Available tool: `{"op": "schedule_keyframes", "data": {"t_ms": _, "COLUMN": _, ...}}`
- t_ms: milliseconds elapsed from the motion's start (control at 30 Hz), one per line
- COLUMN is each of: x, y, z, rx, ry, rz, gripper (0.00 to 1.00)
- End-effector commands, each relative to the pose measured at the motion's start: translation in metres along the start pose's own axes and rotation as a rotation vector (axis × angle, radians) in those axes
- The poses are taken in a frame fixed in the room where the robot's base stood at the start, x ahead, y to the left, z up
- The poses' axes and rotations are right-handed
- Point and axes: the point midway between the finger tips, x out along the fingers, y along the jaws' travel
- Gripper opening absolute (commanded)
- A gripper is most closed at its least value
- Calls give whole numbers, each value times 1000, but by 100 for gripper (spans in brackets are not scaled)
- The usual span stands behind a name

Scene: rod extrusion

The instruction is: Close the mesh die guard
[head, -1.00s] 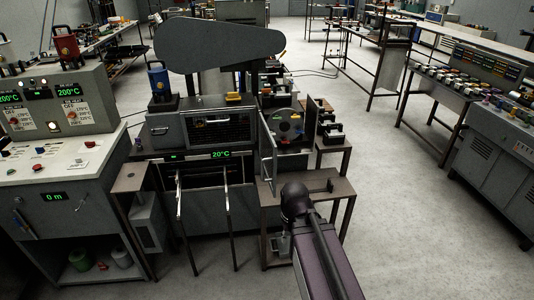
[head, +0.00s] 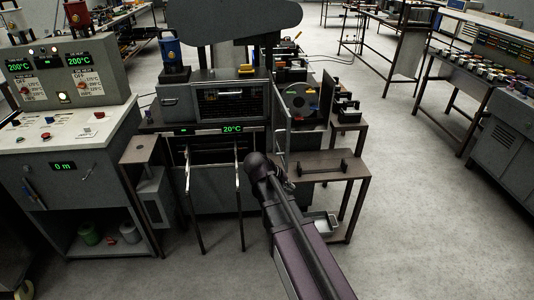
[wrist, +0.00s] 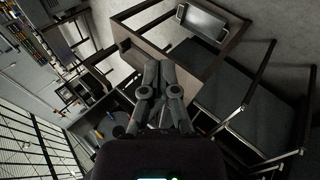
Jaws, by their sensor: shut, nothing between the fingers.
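The mesh die guard (head: 281,126) stands open in the head view, seen almost edge-on as a tall grey-framed panel left of the round die face (head: 300,101). In the wrist view its mesh (wrist: 30,143) fills the lower left, close to the camera, and part of the dark die face (wrist: 117,127) shows beyond it. My gripper (wrist: 159,68) is shut and empty, with the guard to its left in the wrist view. In the head view my arm's end is in front of the guard's lower part, and the fingers are hard to make out.
A small brown side table (head: 325,168) with a dark bar stands right of the guard, with a metal tray (head: 321,223) below. Two upright rails stand to the left of my arm. The control console (head: 70,135) is at far left. Open floor lies to the right.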

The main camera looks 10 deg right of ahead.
Motion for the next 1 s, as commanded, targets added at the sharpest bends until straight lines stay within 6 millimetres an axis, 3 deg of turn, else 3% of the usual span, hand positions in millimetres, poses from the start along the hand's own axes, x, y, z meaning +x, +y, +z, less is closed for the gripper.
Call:
{"op": "schedule_keyframes", "data": {"t_ms": 33, "x": 3, "y": -10, "z": -19, "rx": -21, "ry": 22, "rz": 58, "gripper": 0}}
{"op": "schedule_keyframes", "data": {"t_ms": 267, "x": -18, "y": -26, "z": -82, "rx": -101, "ry": 123, "rz": 333, "gripper": 0}}
{"op": "schedule_keyframes", "data": {"t_ms": 600, "x": -80, "y": -67, "z": -161, "rx": -193, "ry": 282, "rz": 708, "gripper": 0}}
{"op": "schedule_keyframes", "data": {"t_ms": 800, "x": -106, "y": -81, "z": -180, "rx": -215, "ry": 332, "rz": 819, "gripper": 0}}
{"op": "schedule_keyframes", "data": {"t_ms": 1000, "x": -112, "y": -82, "z": -182, "rx": -218, "ry": 341, "rz": 839, "gripper": 0}}
